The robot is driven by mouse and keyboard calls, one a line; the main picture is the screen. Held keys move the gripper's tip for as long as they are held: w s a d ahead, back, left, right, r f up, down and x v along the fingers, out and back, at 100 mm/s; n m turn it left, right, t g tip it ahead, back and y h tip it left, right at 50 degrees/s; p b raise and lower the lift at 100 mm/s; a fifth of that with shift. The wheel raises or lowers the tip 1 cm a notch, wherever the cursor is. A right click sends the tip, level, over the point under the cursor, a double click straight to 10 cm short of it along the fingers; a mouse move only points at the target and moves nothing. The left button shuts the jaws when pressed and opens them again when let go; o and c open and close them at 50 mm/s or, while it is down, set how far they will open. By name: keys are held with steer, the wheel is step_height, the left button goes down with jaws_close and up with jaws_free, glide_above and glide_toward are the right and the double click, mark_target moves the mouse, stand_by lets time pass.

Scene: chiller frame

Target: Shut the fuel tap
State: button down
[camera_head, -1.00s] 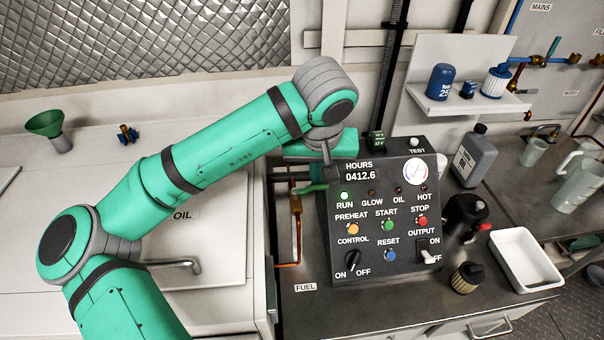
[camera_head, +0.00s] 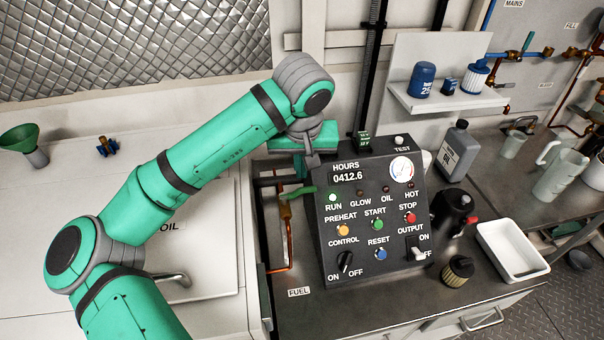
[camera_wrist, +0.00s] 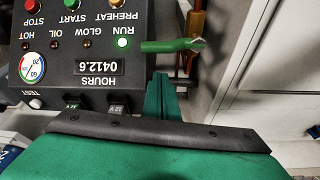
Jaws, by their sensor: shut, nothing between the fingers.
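The fuel tap shows a green lever (camera_head: 299,192) on a brass body (camera_head: 285,208), at the left side of the control box above the FUEL label (camera_head: 299,292). In the wrist view the lever (camera_wrist: 170,45) points sideways across the pipe line, towards the box, and its pivot end sits on the brass part (camera_wrist: 195,20). My gripper (camera_head: 313,160) is shut and empty, just above the lever in the head view. In the wrist view its green fingers (camera_wrist: 161,97) point at the lever, with a small gap in the picture; contact cannot be told.
The black control box (camera_head: 375,220) stands right beside the tap, with its RUN lamp (camera_head: 333,197) lit. A copper pipe (camera_head: 290,245) runs down from the tap. A white cabinet panel (camera_wrist: 275,60) is on the other side. The bench front near the FUEL label is clear.

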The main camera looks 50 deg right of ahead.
steer(key=v, duration=1)
steer(key=shift+s, duration=0.15)
steer(key=shift+d, duration=0.1)
